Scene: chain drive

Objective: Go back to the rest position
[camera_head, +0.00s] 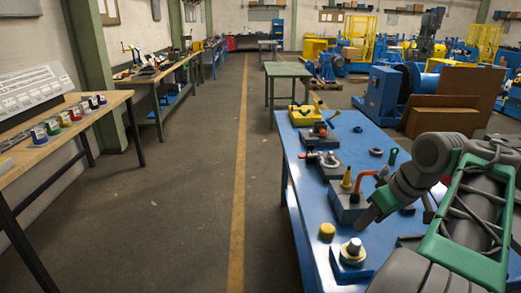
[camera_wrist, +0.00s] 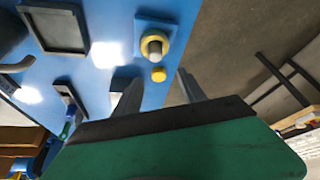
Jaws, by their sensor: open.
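My gripper (camera_head: 366,214) hangs above the right part of the blue table in the head view, with my grey and green arm reaching in from the right. In the wrist view its two grey fingers (camera_wrist: 160,92) stand apart with nothing between them.
The blue table (camera_head: 300,170) carries dark fixtures (camera_head: 347,200), a ring fixture (camera_head: 330,163), a black ring (camera_head: 376,152) and a yellow tray (camera_head: 304,116). A dark square tray (camera_wrist: 57,29) shows in the wrist view. The floor aisle (camera_head: 190,200) left of the table is clear; a wooden bench (camera_head: 70,130) stands beyond it.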

